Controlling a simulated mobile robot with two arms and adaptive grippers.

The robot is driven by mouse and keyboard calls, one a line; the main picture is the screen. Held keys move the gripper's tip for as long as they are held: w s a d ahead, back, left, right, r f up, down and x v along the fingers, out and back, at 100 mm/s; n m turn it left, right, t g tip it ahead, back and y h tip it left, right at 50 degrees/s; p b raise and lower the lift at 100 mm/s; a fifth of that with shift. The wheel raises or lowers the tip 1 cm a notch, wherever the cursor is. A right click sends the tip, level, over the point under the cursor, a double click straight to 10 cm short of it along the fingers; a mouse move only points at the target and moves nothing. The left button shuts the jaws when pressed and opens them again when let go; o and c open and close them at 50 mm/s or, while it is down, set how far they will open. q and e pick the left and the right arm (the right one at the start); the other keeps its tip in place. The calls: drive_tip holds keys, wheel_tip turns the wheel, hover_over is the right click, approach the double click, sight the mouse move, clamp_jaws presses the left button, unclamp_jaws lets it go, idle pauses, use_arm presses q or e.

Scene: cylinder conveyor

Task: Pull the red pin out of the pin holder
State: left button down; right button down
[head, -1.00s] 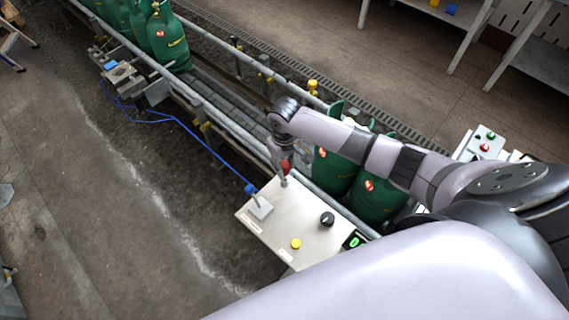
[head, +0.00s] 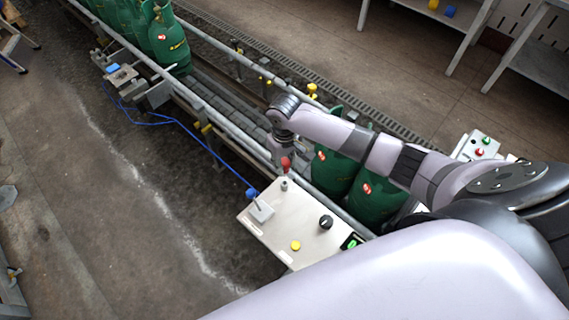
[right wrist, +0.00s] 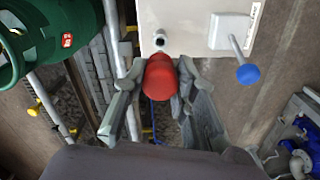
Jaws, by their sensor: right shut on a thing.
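The red pin (head: 286,163) is in my right gripper (head: 284,158), just beyond the panel's far-left edge in the head view. In the right wrist view, the round red end of the pin (right wrist: 160,84) sits between the two fingers of my right gripper (right wrist: 158,100), which are shut on it. The pin holder (head: 284,184) is a short grey cylinder on the panel. In the right wrist view the pin holder (right wrist: 159,36) shows an open end, apart from the pin. The pin's lower part is hidden. My left gripper is not in view.
The light panel (head: 285,232) carries a black knob (head: 326,222), a yellow button (head: 295,245) and a blue-tipped lever (head: 251,193) near the holder. Green gas cylinders (head: 376,190) stand on the railed conveyor behind. Open floor lies at left.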

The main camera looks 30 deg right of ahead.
drive_tip(key=shift+r, duration=1.85)
